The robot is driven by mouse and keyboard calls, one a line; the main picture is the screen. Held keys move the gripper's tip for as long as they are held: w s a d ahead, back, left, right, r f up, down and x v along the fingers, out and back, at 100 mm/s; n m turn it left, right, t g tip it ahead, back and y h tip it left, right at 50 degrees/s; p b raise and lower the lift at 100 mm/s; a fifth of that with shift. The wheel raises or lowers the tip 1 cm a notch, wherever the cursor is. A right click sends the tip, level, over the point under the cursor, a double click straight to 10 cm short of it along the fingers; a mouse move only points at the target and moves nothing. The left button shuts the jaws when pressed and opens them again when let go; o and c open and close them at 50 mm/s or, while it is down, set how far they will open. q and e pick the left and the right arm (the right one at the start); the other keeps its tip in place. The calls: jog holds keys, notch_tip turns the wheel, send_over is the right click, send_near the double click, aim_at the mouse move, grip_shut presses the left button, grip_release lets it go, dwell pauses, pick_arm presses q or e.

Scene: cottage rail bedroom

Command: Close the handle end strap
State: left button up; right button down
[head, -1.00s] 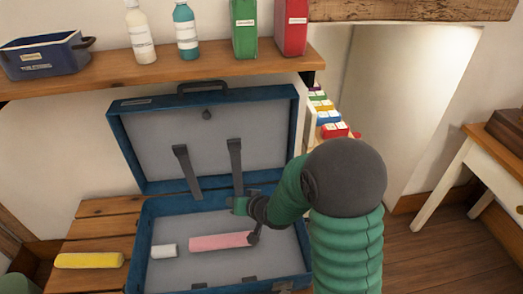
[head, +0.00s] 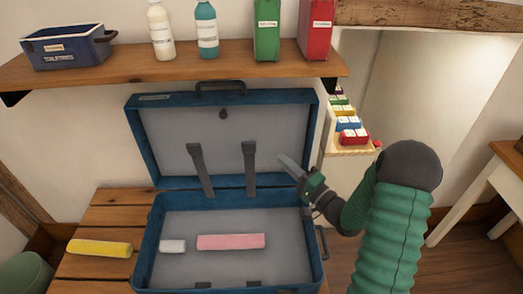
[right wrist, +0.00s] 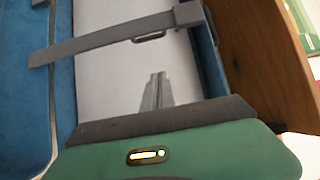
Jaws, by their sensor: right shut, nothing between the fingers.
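The blue suitcase (head: 153,240) lies open with its lid (head: 135,140) raised against the wall. Two dark grey straps stand up from the hinge side in front of the lid lining: a left strap (head: 201,170) and a right strap (head: 250,168). Neither strap lies across the contents. My right gripper (head: 287,163) is shut and empty, right of the right strap and apart from it. In the right wrist view, its fingers (right wrist: 157,90) are together, and a grey strap (right wrist: 110,39) crosses beyond them. My left gripper is not in view.
A pink roll (head: 231,241) and a white roll (head: 173,246) lie in the suitcase. A yellow roll (head: 99,248) lies left on the wooden bench (head: 110,215). A shelf (head: 180,66) with bottles and boxes overhangs the lid. Colored blocks (head: 348,122) stand at the right.

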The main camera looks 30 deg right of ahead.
aim_at(250, 169)
jog(key=w+r+b, duration=0.1)
jog(key=w+b, duration=0.1)
jog(key=w, duration=0.8)
jog(key=a, duration=0.1)
jog(key=s+a+b, duration=0.1)
jog(key=a, duration=0.1)
jog(key=s+a, duration=0.1)
jog(key=shift+a+f, duration=0.1)
jog(key=shift+a, duration=0.05)
jog(key=shift+f, duration=0.15)
